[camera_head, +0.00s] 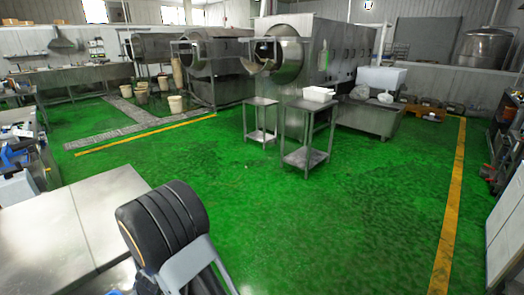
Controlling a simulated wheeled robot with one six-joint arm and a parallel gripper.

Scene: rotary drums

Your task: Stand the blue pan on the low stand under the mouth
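No blue pan can be made out for sure. Small blue items (14,155) lie on the bench at the left edge, too small to tell what they are. A low steel stand (261,102) with a bare top and a lower shelf is on the floor in front of and below the round mouth (287,60) of the nearest steel drum. A second steel stand (307,105) is just right of it, with a white tray (318,94) on top. My arm shows at the bottom left; my gripper is not in view.
A steel table (90,225) fills the lower left. Green floor (300,220) is open from there to the stands. A steel bench (365,117) is right of the stands. Pale buckets (176,104) stand near the drums at back left. Shelving (510,120) lines the right edge.

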